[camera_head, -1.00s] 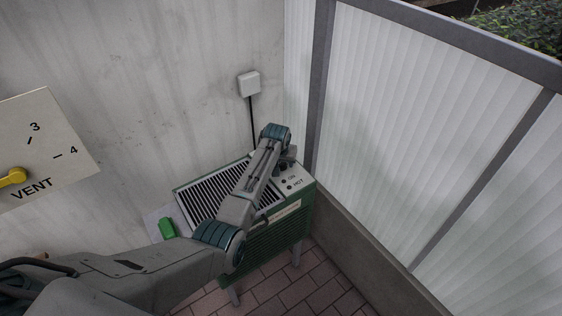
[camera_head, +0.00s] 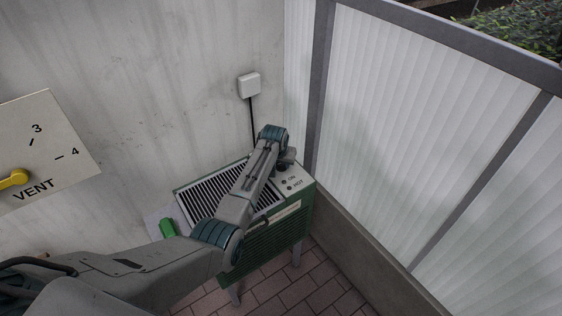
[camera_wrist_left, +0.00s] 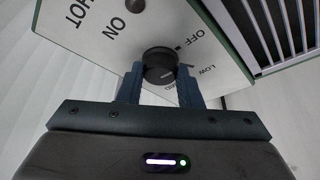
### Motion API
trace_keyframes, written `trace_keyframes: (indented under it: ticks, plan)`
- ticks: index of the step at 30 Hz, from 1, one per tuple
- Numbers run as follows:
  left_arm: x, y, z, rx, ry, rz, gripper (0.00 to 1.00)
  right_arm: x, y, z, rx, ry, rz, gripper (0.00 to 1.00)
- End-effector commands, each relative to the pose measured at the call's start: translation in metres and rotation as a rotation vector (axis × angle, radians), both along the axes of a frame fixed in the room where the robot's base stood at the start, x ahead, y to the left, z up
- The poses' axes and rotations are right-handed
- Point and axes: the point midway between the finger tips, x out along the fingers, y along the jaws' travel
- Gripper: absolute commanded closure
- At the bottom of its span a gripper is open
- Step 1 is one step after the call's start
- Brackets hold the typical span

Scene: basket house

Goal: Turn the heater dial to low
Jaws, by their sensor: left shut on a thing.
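The green heater (camera_head: 262,245) stands against the wall, with a slatted top and a pale control panel (camera_head: 296,181) at its right end. In the left wrist view, the round black dial (camera_wrist_left: 160,66) sits on the panel (camera_wrist_left: 110,42) between the fingers of my left gripper (camera_wrist_left: 160,85), which is shut on it. OFF and LOW are printed to the right of the dial, and ON and HOT to the left. Another label below the dial is partly hidden by a finger. The dial's pointer is hard to make out. In the head view my left arm covers the dial.
A white wall box (camera_head: 249,84) with a black cable is above the heater. A translucent panel fence (camera_head: 400,120) stands close on the right. A VENT plate (camera_head: 45,150) with a yellow lever (camera_head: 14,179) is at the left. A green object (camera_head: 167,228) lies beside the heater.

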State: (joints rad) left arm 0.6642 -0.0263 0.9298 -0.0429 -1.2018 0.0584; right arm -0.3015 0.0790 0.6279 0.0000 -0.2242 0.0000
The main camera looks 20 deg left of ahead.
Motion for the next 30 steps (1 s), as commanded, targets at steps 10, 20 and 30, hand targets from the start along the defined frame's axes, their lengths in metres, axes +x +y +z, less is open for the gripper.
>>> trace_keyframes:
  ticks: [10,20,30]
  plan:
    - [0.0,0.004,0.002,0.001,0.001,-0.279,0.91,-0.002,0.0,0.016,0.0,0.001,0.0,1.0]
    - [0.002,0.006,-0.001,0.0,0.001,-0.588,0.91,-0.002,-0.001,0.011,-0.001,0.003,0.0,1.0]
    - [0.003,0.008,-0.002,0.001,0.001,-0.835,0.91,-0.002,-0.001,-0.003,-0.001,0.004,0.0,1.0]
